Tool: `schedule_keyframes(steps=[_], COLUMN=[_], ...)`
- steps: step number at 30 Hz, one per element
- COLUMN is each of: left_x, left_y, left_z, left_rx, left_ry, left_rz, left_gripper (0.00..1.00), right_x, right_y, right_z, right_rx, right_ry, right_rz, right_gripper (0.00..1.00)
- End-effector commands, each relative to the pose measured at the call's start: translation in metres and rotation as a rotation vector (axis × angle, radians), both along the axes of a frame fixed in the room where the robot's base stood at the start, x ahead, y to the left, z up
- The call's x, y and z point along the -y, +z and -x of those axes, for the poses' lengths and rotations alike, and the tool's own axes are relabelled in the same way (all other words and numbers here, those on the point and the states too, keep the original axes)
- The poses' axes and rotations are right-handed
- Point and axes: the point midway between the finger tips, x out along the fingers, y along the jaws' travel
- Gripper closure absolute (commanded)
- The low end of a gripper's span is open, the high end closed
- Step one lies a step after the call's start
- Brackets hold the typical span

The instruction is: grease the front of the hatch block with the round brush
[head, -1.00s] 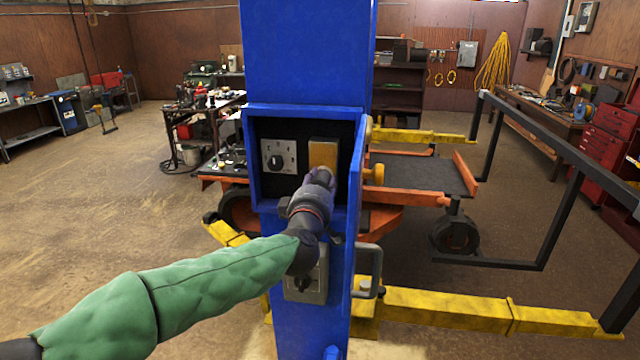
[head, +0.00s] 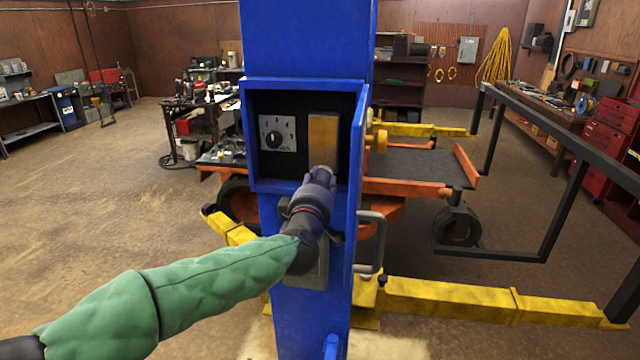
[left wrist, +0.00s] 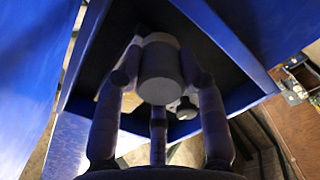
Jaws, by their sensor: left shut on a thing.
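The hatch block (head: 323,135) is a brass-yellow block inside the open hatch box (head: 249,150) on the blue column. Its upper front shows. My left gripper (head: 320,180) is at the box's lower edge, just below and in front of the block. It is shut on a grey cylindrical thing (left wrist: 160,72), probably the round brush, which shows end-on between the fingers in the left wrist view. In the head view the gripper hides most of it, so whether its tip touches the block cannot be told. My right gripper is not in view.
A dial plate (head: 277,133) sits left of the block inside the box. A grey handle (head: 371,243) sticks out on the column's right side. Yellow lift arms (head: 450,298) spread low at the right. Open floor (head: 100,200) lies to the left.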

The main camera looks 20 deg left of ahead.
Motion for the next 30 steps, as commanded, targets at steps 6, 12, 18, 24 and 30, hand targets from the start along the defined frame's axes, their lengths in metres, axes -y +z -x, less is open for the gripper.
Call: schedule_keyframes(steps=[6,12,18,24,30], left_x=[-0.003,-0.003,-0.003,-0.003,-0.003], left_y=[0.000,0.013,0.029,0.037,0.046], left_z=[0.003,0.002,0.001,0.001,0.001], left_rx=[-0.001,0.000,-0.001,0.000,0.001], left_ry=[0.000,-0.001,-0.001,0.000,0.000], left_rz=[0.000,0.000,-0.001,-0.001,0.000], left_gripper=[0.87,0.87,0.87,0.87,0.87], right_x=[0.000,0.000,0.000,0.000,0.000], right_y=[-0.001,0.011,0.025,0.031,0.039], right_z=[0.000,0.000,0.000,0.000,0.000], right_rx=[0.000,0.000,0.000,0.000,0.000], right_ry=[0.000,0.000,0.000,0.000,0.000], right_rz=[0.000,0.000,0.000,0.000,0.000], right_gripper=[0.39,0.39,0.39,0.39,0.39])
